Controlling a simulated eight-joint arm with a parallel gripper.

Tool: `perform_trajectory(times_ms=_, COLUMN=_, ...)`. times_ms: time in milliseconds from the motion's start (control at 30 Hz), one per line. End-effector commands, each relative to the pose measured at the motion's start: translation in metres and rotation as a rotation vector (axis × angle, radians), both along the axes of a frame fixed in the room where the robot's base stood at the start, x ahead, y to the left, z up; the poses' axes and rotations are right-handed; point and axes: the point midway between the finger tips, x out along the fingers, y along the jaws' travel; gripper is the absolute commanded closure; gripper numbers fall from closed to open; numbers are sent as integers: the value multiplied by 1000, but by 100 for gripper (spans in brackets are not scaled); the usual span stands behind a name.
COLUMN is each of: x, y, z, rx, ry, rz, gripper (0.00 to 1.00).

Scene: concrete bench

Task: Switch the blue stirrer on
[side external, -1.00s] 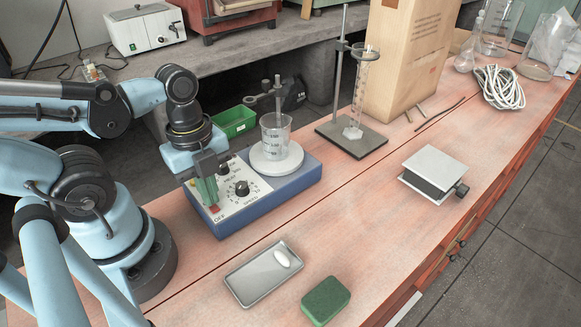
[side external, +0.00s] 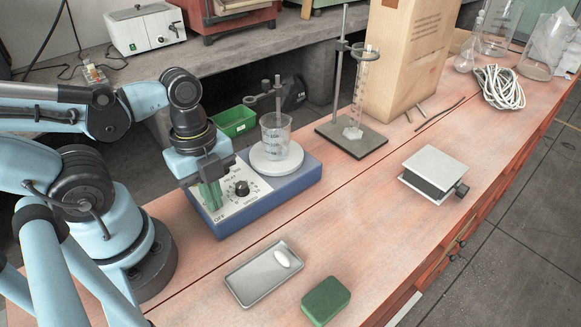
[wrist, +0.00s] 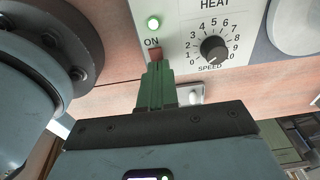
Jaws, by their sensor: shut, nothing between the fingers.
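The blue stirrer (side external: 275,202) stands on the bench with a white panel (wrist: 180,30) in front. A beaker (side external: 277,138) sits on its round white plate (side external: 262,165). In the wrist view, the red switch (wrist: 156,54) shows just beyond my fingertips, below the word ON. The black speed knob (wrist: 213,49) is to the right and points near the low numbers. My gripper (side external: 214,205) is shut and empty, its green fingers at the switch (wrist: 157,66). They hide the switch's near part; I cannot tell if they touch.
A metal tray (side external: 250,284) with a white stir bar (side external: 283,258) and a green sponge (side external: 326,301) lie in front. A small lifting platform (side external: 435,172) is at right. A stand (side external: 330,128) with a cylinder is behind. The bench between them is clear.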

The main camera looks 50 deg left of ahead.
Motion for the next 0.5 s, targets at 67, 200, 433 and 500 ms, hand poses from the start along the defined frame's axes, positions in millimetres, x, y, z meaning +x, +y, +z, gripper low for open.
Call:
perform_trajectory(times_ms=67, x=0, y=0, z=0, rx=-1, ry=0, rz=0, gripper=100)
perform_trajectory(times_ms=200, x=0, y=0, z=2, rx=0, ry=0, rz=0, gripper=100)
perform_trajectory(times_ms=433, x=0, y=-2, z=17, rx=0, ry=0, rz=-2, gripper=100)
perform_trajectory(times_ms=500, x=0, y=-3, z=25, rx=0, ry=0, rz=-2, gripper=100)
